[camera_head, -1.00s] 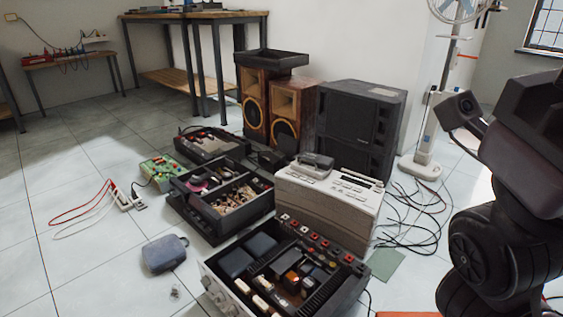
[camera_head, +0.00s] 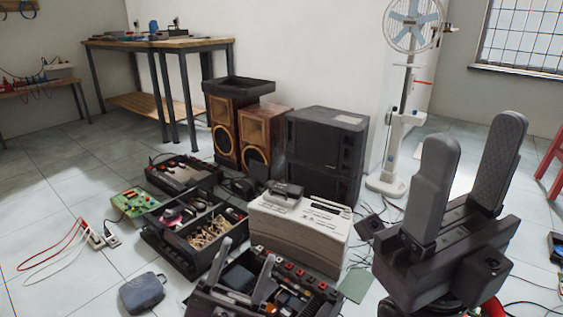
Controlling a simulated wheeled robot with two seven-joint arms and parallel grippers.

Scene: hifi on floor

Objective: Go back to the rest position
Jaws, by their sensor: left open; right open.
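My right gripper (camera_head: 474,133) is large in the right foreground. Its two grey fingers point up and stand apart, with nothing between them. My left gripper (camera_head: 247,250) shows at the bottom centre, its two thin grey fingers apart and pointing up. It overlaps the open hi-fi unit (camera_head: 318,285) in the picture and hides part of it. I see nothing held in it. Whether it touches the unit I cannot tell.
A white hi-fi device (camera_head: 300,232), a black speaker (camera_head: 325,155) and wooden speakers (camera_head: 225,130) stand behind. An open black case (camera_head: 195,232), green board (camera_head: 130,202) and blue-grey pouch (camera_head: 142,292) lie left. A white fan (camera_head: 400,125) stands behind my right gripper. Cables cross the floor.

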